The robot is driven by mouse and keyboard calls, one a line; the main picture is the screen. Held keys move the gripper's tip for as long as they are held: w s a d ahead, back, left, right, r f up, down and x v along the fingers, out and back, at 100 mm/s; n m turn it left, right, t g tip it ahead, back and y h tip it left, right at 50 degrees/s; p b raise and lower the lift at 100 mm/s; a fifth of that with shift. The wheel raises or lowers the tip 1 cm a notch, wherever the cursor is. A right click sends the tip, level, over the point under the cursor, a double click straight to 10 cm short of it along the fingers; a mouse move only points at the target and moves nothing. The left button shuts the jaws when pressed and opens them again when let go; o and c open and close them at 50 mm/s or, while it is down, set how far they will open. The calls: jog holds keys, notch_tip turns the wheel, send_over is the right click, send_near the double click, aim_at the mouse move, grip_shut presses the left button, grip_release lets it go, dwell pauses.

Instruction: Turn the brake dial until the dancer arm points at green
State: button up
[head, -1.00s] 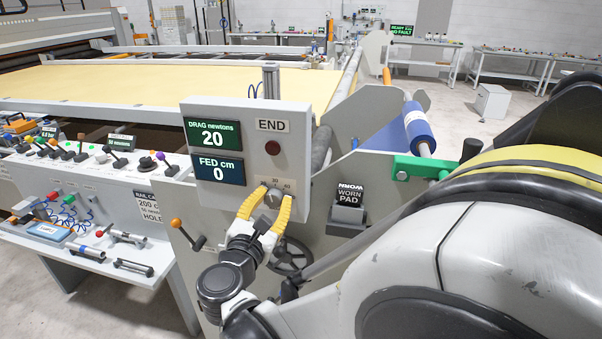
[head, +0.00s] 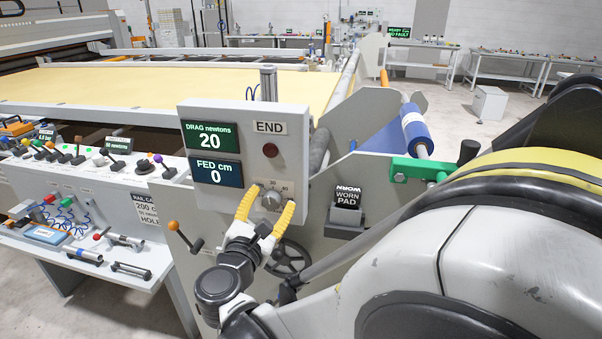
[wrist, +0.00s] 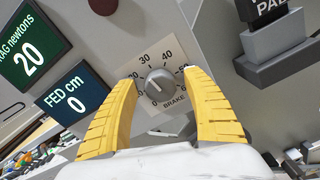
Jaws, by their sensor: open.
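The brake dial (wrist: 161,85) is a grey round knob on a plate marked BRAKE with a numbered scale. It also shows in the head view (head: 271,201), low on the grey END panel (head: 240,113). My gripper (head: 273,196) has yellow ribbed fingers, open, one on each side of the knob. In the wrist view gaps show between the knob and both fingers. The knob's pointer is too small to read surely. The drag display (head: 209,136) reads 20 newtons; the fed display (head: 216,174) reads 0 cm. I cannot make out the dancer arm or its green mark.
A black handwheel (head: 288,258) sits below the panel, and an orange-tipped lever (head: 186,236) to its left. The worn pad holder (head: 346,214) is to the right, below a green bracket (head: 420,168) and blue roll (head: 417,130). A control bench (head: 95,185) stands at left.

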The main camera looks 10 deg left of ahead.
jog(key=s, duration=1.2)
jog(key=shift+a, duration=0.45)
